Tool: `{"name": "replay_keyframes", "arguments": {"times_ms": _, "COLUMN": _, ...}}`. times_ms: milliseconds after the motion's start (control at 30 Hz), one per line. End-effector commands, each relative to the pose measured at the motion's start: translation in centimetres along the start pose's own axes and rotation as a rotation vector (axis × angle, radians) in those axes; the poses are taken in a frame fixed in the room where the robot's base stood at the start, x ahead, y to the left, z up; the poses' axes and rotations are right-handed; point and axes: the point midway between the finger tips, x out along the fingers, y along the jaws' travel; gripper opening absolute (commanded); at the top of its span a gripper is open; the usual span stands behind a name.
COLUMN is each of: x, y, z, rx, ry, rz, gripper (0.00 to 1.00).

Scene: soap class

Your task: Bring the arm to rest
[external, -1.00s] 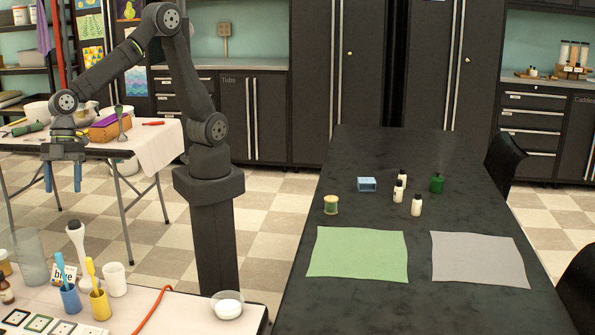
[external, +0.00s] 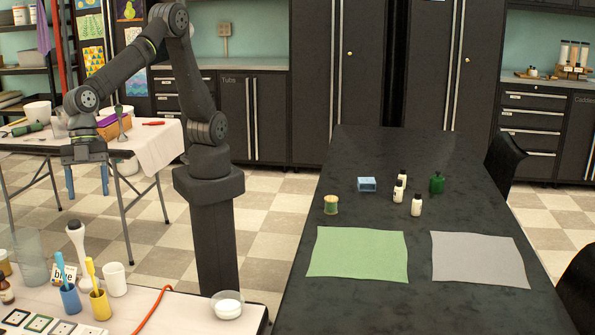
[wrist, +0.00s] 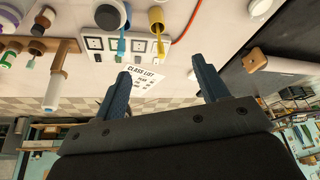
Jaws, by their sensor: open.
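My gripper (external: 87,181) hangs at the left in the external view, fingers pointing down. It is open and empty, with clear space between its two blue fingers. It is in front of the back table (external: 155,155) in the picture, behind the near white table. In the wrist view my gripper (wrist: 162,85) shows both blue fingers wide apart, with nothing between them but a distant class list sheet (wrist: 143,82). My arm is bent up and over to the left from its dark column.
The near white table (external: 185,312) holds a blue cup (external: 70,300), a yellow cup (external: 100,305) and a white bowl (external: 227,304). The dark table (external: 345,160) at the right carries small bottles, a green mat (external: 357,255) and a grey mat (external: 480,258). Floor shows between the tables.

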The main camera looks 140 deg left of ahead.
Motion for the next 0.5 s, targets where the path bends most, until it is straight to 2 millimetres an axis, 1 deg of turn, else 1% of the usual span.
{"name": "replay_keyframes", "arguments": {"times_ms": 33, "x": 0.3, "y": -0.9, "z": -0.7, "rx": -0.015, "ry": -0.001, "rz": -0.007, "gripper": 0.67}}
{"name": "replay_keyframes", "arguments": {"times_ms": 200, "x": 1.2, "y": -3.4, "z": -2.9, "rx": -0.059, "ry": -0.001, "rz": -0.025, "gripper": 0.67}}
{"name": "replay_keyframes", "arguments": {"times_ms": 500, "x": 2.5, "y": -8.1, "z": -6.2, "rx": -0.133, "ry": -0.002, "rz": -0.055, "gripper": 0.67}}
